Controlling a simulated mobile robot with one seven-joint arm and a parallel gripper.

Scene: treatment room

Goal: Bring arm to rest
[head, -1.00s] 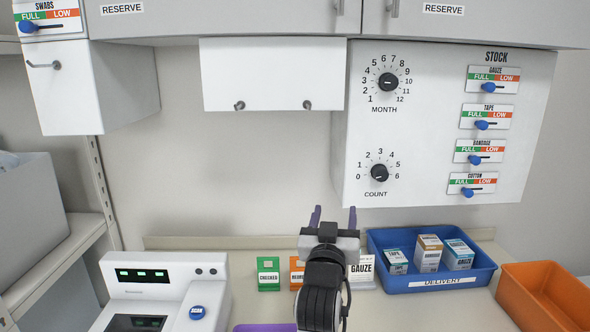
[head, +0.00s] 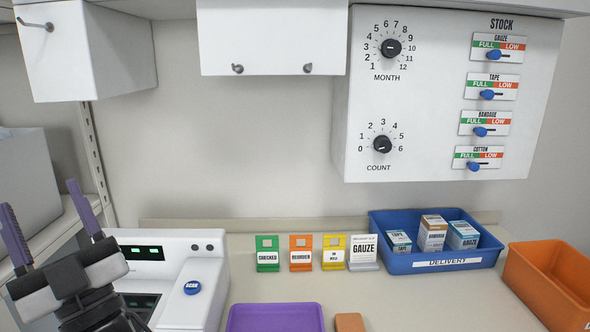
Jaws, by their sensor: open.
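My gripper (head: 45,222) is at the lower left in the head view. Its two purple fingers are spread apart and point up, with nothing between them. It appears in front of the white scanner device (head: 207,262) and covers part of its left side. Below the gripper, my arm runs out of the bottom of the picture.
A purple tray (head: 276,308) and a brown block (head: 350,322) lie at the counter's front. Behind stand green (head: 267,243), orange (head: 301,243) and yellow (head: 334,243) cards and a gauze sign (head: 363,267). A blue delivery bin (head: 390,262) holds boxes; an orange bin (head: 515,270) is right.

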